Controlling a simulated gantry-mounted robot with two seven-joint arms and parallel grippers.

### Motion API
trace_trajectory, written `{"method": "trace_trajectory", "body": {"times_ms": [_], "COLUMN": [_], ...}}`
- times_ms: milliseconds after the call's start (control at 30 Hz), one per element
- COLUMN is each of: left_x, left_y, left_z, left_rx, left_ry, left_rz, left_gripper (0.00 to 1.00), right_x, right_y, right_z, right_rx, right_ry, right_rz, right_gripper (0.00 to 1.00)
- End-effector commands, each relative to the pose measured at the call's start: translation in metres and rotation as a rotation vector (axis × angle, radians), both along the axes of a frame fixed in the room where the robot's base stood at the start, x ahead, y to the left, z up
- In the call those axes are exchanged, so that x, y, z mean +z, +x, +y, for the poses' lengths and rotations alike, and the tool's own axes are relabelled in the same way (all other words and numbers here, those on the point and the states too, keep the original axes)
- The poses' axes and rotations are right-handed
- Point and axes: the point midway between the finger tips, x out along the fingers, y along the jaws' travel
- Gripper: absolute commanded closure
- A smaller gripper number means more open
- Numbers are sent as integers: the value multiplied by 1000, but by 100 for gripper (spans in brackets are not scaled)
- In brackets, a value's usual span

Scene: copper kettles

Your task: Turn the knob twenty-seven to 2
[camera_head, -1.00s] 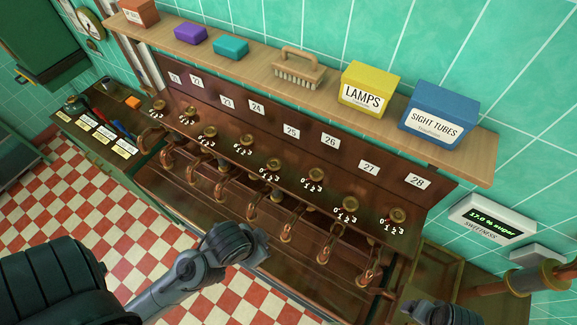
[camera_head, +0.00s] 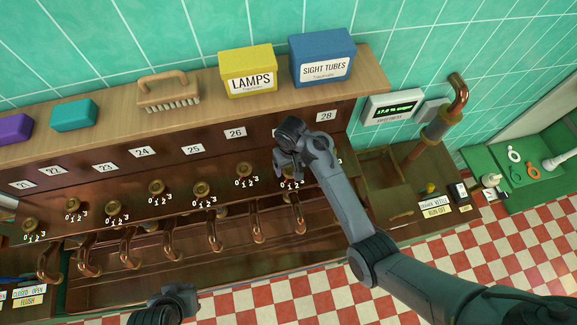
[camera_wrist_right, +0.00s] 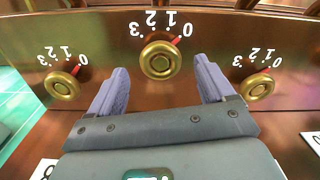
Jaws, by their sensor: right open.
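Knob twenty-seven (camera_wrist_right: 160,60) is a round brass knob in the middle of the right wrist view. Its red pointer is at the 0 of its scale. In the head view, its brass (camera_head: 291,172) shows partly below my right gripper (camera_head: 287,162), which also covers part of its label. In the right wrist view, my right gripper (camera_wrist_right: 163,72) is open, with one finger on each side of the knob and gaps between. My left arm's end (camera_head: 165,304) shows at the bottom of the head view; its fingers cannot be made out.
Neighbouring knobs twenty-eight (camera_wrist_right: 62,84) and twenty-six (camera_wrist_right: 258,85) flank it, pointers also near 0. Copper spouts (camera_head: 254,225) stick out below the panel. A wooden shelf (camera_head: 200,108) with boxes overhangs above. The sugar display (camera_head: 393,107) is on the wall at right.

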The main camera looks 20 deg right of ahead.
Motion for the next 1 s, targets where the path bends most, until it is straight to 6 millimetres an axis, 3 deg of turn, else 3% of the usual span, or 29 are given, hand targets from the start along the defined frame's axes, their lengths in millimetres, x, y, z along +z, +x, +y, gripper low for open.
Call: {"method": "trace_trajectory", "body": {"times_ms": [200,567,900,1000], "left_x": [4,4,4,4], "left_y": [0,0,-1,-1], "left_z": [1,4,3,2], "left_rx": [-3,-7,-5,-2], "left_ry": [4,14,11,7], "left_rz": [0,1,0,1], "left_gripper": [100,100,100,100], "right_x": [-19,-24,-23,-23], "right_y": [0,0,0,0], "right_z": [0,0,0,0], "right_rx": [1,0,0,1], "right_ry": [-2,-1,-1,-1], "right_rz": [1,-1,-1,-1], "right_gripper": [18,18,70,74]}}
